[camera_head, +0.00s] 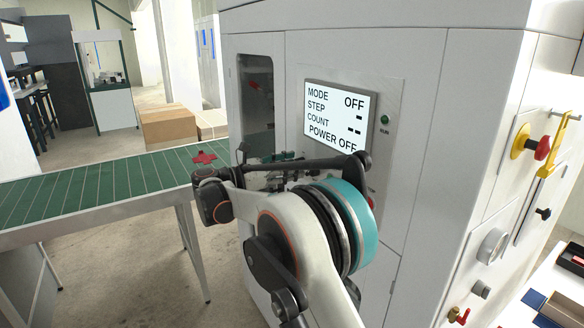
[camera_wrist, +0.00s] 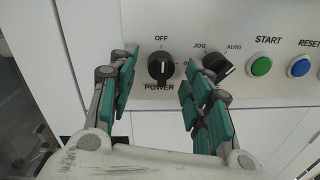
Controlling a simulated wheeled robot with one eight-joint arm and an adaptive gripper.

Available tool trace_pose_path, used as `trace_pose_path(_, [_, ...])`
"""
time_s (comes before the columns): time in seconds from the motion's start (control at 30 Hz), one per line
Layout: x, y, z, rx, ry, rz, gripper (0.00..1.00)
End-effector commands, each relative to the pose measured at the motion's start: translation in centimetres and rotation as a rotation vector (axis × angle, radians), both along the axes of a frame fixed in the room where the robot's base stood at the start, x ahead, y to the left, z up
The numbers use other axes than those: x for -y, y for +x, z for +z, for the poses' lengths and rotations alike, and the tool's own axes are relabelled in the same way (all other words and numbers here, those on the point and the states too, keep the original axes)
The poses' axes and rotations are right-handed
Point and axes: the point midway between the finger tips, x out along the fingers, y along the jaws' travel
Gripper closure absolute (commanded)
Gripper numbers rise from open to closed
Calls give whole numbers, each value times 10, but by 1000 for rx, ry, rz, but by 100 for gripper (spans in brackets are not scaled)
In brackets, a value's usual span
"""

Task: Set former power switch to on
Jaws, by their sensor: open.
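The power switch (camera_wrist: 161,68) is a black rotary knob labelled POWER in the wrist view. Its white mark points up toward OFF. The ON label beside it is mostly hidden by my gripper. My gripper (camera_wrist: 156,84) is open, with one green-padded finger on each side of the knob. I cannot tell whether either finger touches it. The box former (camera_head: 432,60) is a large white cabinet in the head view. Its screen (camera_head: 337,117) reads MODE OFF and POWER OFF. My arm hides the switch and most of my gripper in the head view.
Right of the power knob are a JOG/AUTO knob (camera_wrist: 218,67), partly behind my right finger, a green START button (camera_wrist: 261,66) and a blue RESET button (camera_wrist: 300,67). A green conveyor (camera_head: 100,186) runs left of the cabinet.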

Motion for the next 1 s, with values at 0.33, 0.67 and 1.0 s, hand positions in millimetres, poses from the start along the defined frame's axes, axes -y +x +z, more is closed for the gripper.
trace_pose_path(0.33, [6,3,0,0,0,0,55])
trace_pose_path(0.67, [5,3,0,0,0,0,99])
trace_pose_path(1.0, [5,3,0,44,30,1,99])
